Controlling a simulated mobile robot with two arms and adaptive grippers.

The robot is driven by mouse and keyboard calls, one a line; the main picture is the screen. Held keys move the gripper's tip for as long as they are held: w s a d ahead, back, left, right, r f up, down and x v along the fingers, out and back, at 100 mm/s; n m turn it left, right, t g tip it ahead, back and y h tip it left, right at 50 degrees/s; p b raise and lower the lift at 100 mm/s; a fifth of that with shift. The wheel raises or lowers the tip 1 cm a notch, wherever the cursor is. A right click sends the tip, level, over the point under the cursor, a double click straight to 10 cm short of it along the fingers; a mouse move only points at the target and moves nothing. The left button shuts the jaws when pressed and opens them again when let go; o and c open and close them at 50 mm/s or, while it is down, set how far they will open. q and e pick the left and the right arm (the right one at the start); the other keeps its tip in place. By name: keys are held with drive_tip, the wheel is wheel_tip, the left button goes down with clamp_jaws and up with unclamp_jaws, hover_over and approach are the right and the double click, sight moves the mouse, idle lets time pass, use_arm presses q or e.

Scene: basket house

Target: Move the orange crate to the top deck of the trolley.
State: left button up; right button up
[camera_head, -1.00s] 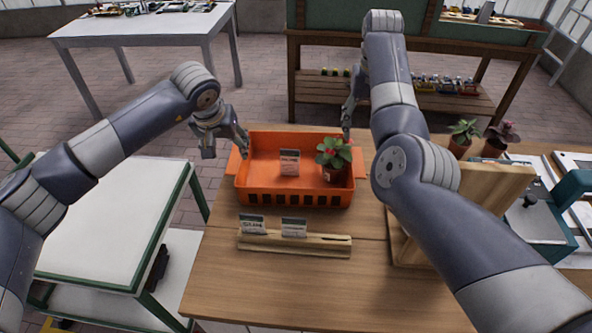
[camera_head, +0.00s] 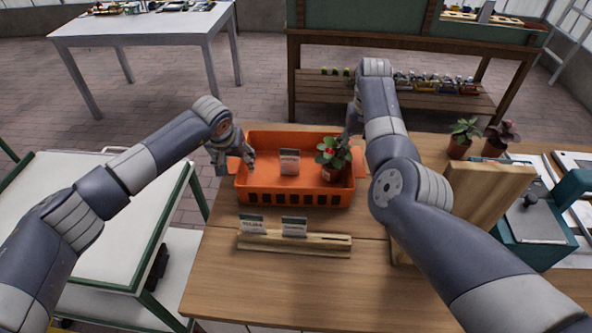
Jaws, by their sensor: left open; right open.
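The orange crate (camera_head: 290,198) stands upright on the wooden table. My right gripper (camera_head: 349,132) is open near the crate's far right corner, partly hidden by my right arm. The trolley (camera_head: 95,225), with a green frame and white decks, stands left of the table. Its top deck is bare where visible, with my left arm above it.
A wooden card holder (camera_head: 293,242) with two cards lies in front of the crate. Right of my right arm stand a wooden board (camera_head: 487,190), potted plants (camera_head: 461,137) and a teal device (camera_head: 540,222). A grey table (camera_head: 140,28) and a shelf bench (camera_head: 420,92) stand behind.

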use_arm(q)
clamp_jaws()
use_arm(e)
clamp_jaws()
use_arm(q)
drive_tip(key=shift+r, duration=0.15)
use_arm(e)
drive_tip(key=shift+r, duration=0.15)
